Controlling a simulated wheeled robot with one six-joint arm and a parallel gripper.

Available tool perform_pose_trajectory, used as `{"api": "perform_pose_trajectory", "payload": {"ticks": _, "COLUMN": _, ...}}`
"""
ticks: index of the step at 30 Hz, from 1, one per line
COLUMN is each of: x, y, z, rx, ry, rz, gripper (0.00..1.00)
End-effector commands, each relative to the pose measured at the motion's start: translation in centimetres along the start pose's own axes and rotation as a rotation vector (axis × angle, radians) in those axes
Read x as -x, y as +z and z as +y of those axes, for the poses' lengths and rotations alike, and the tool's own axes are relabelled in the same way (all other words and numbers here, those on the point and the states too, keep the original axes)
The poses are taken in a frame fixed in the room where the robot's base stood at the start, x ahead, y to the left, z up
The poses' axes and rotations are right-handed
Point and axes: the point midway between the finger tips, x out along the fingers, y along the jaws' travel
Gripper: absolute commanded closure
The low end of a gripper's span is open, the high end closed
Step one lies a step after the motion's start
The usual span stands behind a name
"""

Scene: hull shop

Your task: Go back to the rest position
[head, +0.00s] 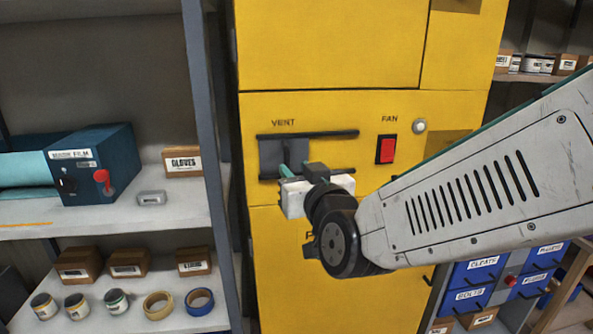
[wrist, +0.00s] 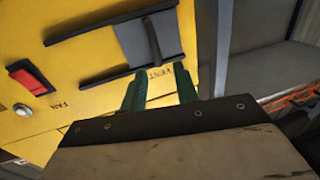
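My gripper (head: 288,171) is in front of the yellow cabinet (head: 345,225), close to the VENT slider's grey plate (head: 283,152). In the wrist view my gripper's two green fingers (wrist: 160,93) stand apart with nothing between them but the yellow panel and the VENT label behind. The slider plate with its dark handle (wrist: 152,42) shows beyond the fingertips, apart from them in the picture. In the head view the plate is at the left end of its rails, and my gripper hides part of the lower rail.
A red FAN switch (head: 385,149) and a round button (head: 419,126) are right of the vent. A grey shelf post (head: 208,130) stands close to the left, with a blue film dispenser (head: 100,165), boxes, cans and tape rolls (head: 199,301) on the shelves. Blue bins (head: 478,271) are at lower right.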

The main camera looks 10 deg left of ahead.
Motion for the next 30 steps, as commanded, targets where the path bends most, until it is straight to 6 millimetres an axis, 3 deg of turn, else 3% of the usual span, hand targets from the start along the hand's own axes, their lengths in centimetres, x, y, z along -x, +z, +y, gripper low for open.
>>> {"api": "perform_pose_trajectory", "payload": {"ticks": 5, "x": 0.0, "y": 1.4, "z": -0.4, "rx": -0.015, "ry": -0.02, "rz": -0.07, "gripper": 0.7}}
{"api": "perform_pose_trajectory", "payload": {"ticks": 8, "x": 0.7, "y": 4.7, "z": -1.4, "rx": -0.021, "ry": -0.068, "rz": -0.224, "gripper": 0.7}}
{"api": "perform_pose_trajectory", "payload": {"ticks": 11, "x": 2.8, "y": 8.2, "z": -2.1, "rx": -0.024, "ry": -0.125, "rz": -0.432, "gripper": 0.7}}
{"api": "perform_pose_trajectory", "payload": {"ticks": 14, "x": 5.8, "y": 10.6, "z": -0.8, "rx": -0.031, "ry": -0.143, "rz": -0.639, "gripper": 0.7}}
{"api": "perform_pose_trajectory", "payload": {"ticks": 18, "x": 11.3, "y": 12.3, "z": 2.8, "rx": -0.048, "ry": -0.117, "rz": -0.911, "gripper": 0.7}}
{"api": "perform_pose_trajectory", "payload": {"ticks": 22, "x": 17.7, "y": 12.6, "z": 7.0, "rx": -0.081, "ry": -0.046, "rz": -1.147, "gripper": 0.7}}
{"api": "perform_pose_trajectory", "payload": {"ticks": 26, "x": 25.4, "y": 11.6, "z": 11.5, "rx": -0.144, "ry": 0.073, "rz": -1.361, "gripper": 0.7}}
{"api": "perform_pose_trajectory", "payload": {"ticks": 27, "x": 28.1, "y": 11.0, "z": 12.8, "rx": -0.173, "ry": 0.122, "rz": -1.419, "gripper": 0.7}}
{"api": "perform_pose_trajectory", "payload": {"ticks": 30, "x": 33.6, "y": 9.6, "z": 15.1, "rx": -0.246, "ry": 0.237, "rz": -1.509, "gripper": 0.7}}
